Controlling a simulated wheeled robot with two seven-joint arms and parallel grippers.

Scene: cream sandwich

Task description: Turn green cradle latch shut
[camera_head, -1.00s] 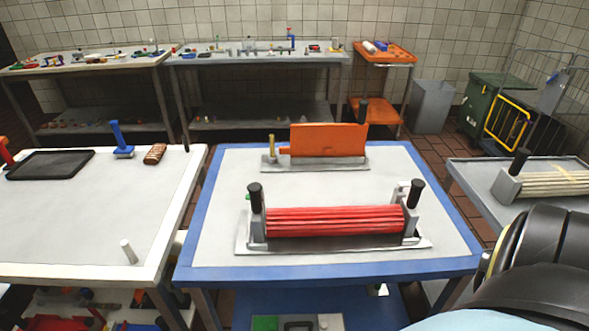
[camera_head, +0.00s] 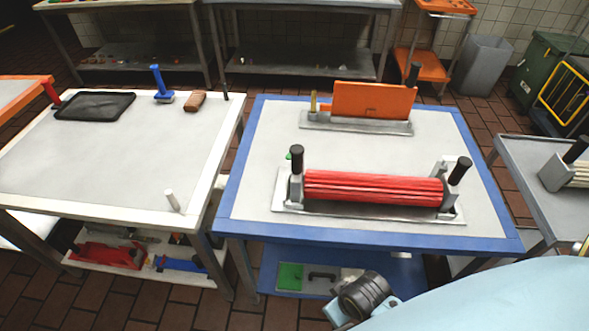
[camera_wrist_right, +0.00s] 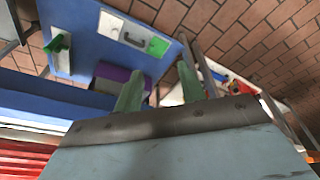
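A metal cradle (camera_head: 390,212) holding a bundle of red rods (camera_head: 375,188) stands on the near part of the blue-edged table. It has a black-topped post at each end. A small green part (camera_head: 288,156) shows beside the left post, mostly hidden; I cannot tell whether it is the latch or how it is turned. My right gripper (camera_wrist_right: 160,82) has two spread fingers with nothing visible between them, and appears low near the table's side. The red rods also show at the lower left of the right wrist view (camera_wrist_right: 22,160). My left gripper is not in view.
An orange plate in a second holder (camera_head: 372,100) stands behind the cradle. A white table (camera_head: 130,165) with a black tray (camera_head: 95,106) is on the left. A grey table (camera_head: 520,190) is on the right. The blue lower shelf (camera_head: 385,278) carries a green-and-white panel (camera_head: 291,276).

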